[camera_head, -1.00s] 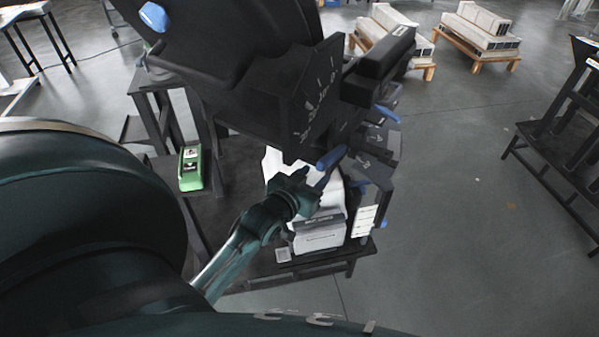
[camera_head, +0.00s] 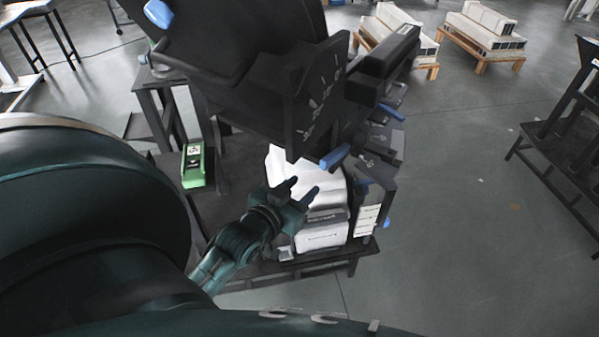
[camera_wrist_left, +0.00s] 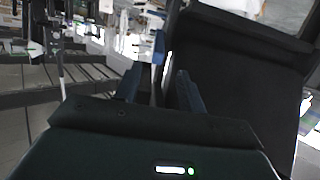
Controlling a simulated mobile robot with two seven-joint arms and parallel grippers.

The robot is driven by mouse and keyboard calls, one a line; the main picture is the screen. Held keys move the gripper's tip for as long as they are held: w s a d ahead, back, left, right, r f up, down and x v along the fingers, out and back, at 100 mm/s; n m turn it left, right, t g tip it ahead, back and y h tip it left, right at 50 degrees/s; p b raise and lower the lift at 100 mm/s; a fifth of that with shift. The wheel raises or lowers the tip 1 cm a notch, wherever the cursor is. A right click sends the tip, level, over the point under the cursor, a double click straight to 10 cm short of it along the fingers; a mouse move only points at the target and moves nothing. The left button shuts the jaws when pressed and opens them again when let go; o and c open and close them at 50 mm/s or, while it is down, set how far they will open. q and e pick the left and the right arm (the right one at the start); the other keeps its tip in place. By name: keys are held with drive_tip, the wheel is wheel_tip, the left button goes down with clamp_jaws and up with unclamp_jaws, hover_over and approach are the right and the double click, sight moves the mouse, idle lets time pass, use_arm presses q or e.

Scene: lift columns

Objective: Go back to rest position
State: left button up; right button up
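My left gripper (camera_head: 302,188) is in the middle of the head view, above a white and grey device. Its two dark fingers stand apart with nothing between them. A blue knob (camera_head: 334,158) on a large black machine (camera_head: 285,90) is just up and right of the fingertips, apart from them. In the left wrist view the fingers (camera_wrist_left: 172,72) show with a narrow gap, and a dark panel (camera_wrist_left: 240,65) stands to their right. My right gripper is in neither view.
The white and grey device (camera_head: 322,232) stands on a dark table (camera_head: 215,207), with a green box (camera_head: 194,165) to the left. Dark units with blue knobs stand at right. Wooden pallets (camera_head: 492,55) with white blocks lie behind. Open floor (camera_head: 460,200) is at right.

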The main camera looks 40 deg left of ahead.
use_arm(q)
drive_tip(key=shift+d, duration=0.1)
drive_tip(key=s+d+f+m+g+h, duration=0.2)
drive_tip(key=s+d+f, duration=0.3)
drive_tip(key=d, duration=0.2)
drive_tip(key=s+d+f+m+g+h, duration=0.2)
drive_tip(key=s+d+f, duration=0.3)
drive_tip(key=d, duration=0.3)
drive_tip(key=shift+s+f+g+h+p, duration=0.3)
drive_tip(key=shift+s+g+h+p, duration=0.05)
drive_tip(key=shift+g+h, duration=0.05)
drive_tip(key=shift+d, duration=0.1)
